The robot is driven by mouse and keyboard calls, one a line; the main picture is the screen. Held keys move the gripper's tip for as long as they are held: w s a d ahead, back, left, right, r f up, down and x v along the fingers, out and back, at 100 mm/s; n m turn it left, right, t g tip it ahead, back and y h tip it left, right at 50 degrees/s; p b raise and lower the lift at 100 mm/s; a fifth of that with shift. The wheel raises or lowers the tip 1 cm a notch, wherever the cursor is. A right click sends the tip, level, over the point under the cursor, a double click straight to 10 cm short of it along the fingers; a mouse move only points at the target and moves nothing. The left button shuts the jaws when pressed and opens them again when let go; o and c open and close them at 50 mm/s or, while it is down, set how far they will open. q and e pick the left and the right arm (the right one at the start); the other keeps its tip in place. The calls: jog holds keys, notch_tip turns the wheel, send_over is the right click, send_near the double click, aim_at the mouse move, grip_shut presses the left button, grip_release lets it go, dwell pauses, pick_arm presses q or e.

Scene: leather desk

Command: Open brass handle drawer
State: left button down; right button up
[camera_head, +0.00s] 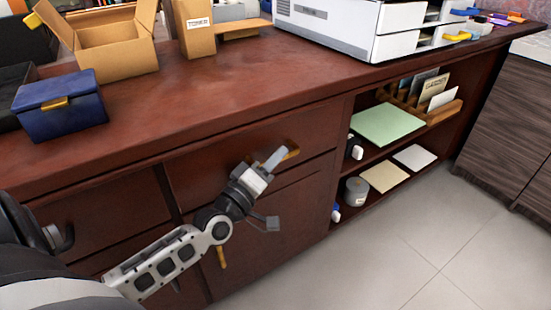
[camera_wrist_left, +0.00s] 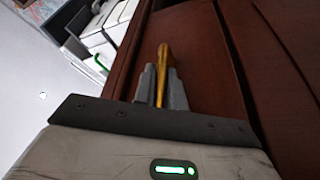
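The brass handle (camera_head: 292,152) sits on the front of the upper drawer (camera_head: 215,158) of the dark red-brown desk. The drawer front looks flush with the desk. My left gripper (camera_head: 277,158) is at this handle. In the left wrist view, the two grey fingers of the left gripper (camera_wrist_left: 162,90) lie on either side of the brass handle (camera_wrist_left: 163,57), close against it with no clear gap. The handle's lower part is between the fingers. My right gripper is not in view.
Another brass handle (camera_head: 222,257) is on the lower door, near my left arm. Open shelves to the right hold a green sheet (camera_head: 387,124) and a grey roll (camera_head: 356,190). A cardboard box (camera_head: 115,45), blue box (camera_head: 60,105) and printer (camera_head: 335,28) stand on top. The floor (camera_head: 400,250) ahead is clear.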

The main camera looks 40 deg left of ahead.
pick_arm(q)
jog(key=shift+d, duration=0.1)
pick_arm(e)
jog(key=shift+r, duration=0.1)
